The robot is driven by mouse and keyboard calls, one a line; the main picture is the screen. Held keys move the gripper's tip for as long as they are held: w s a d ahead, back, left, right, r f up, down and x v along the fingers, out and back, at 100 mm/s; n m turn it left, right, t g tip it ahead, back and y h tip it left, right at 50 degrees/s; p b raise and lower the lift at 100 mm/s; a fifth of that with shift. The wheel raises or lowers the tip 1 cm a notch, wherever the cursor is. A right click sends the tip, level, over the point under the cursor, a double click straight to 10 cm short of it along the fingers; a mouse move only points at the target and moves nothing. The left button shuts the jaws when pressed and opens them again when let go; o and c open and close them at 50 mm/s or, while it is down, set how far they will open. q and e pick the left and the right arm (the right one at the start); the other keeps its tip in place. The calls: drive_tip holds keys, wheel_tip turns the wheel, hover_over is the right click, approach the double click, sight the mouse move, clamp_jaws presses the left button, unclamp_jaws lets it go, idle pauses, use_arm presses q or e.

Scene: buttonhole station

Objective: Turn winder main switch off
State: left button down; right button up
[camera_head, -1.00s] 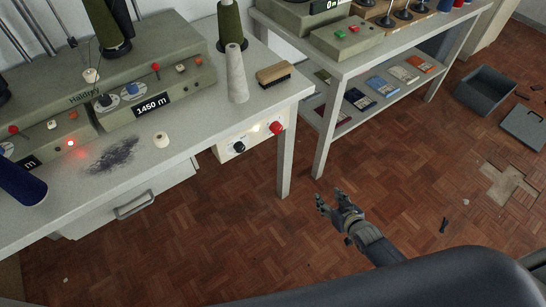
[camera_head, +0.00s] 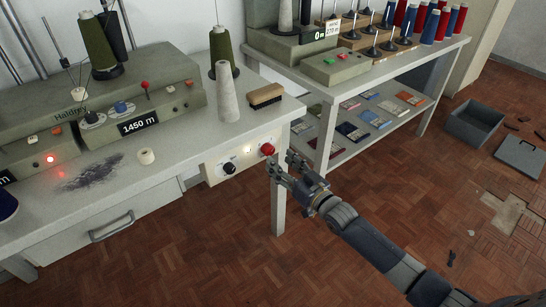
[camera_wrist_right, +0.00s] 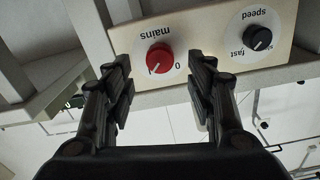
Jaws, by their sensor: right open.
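The winder's main switch is a red round knob (camera_head: 267,149) on the cream panel (camera_head: 213,172) under the table's right end. The right wrist view shows this red knob (camera_wrist_right: 159,58) upside down, on a white disc marked "mains", with a 0 at its lower right. A pale mark shows at the knob's lower left. My right gripper (camera_head: 283,164) is open and empty, just right of the knob. In the right wrist view its fingers (camera_wrist_right: 160,82) stand either side of the knob, apart from it. My left gripper is not in view.
A table leg (camera_head: 278,207) stands below my gripper. A shelved bench (camera_head: 345,68) is to the right. The winder (camera_head: 105,112) on the table shows 1450 m.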

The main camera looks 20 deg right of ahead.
sight(271, 152)
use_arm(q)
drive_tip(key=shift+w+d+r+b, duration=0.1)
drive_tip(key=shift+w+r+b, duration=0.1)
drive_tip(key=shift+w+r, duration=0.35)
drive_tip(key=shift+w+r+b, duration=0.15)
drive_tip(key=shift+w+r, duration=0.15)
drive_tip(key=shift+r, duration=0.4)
use_arm(e)
drive_tip(key=shift+x, duration=2.45)
drive_tip(key=shift+c, duration=0.6)
drive_tip(key=c, duration=1)
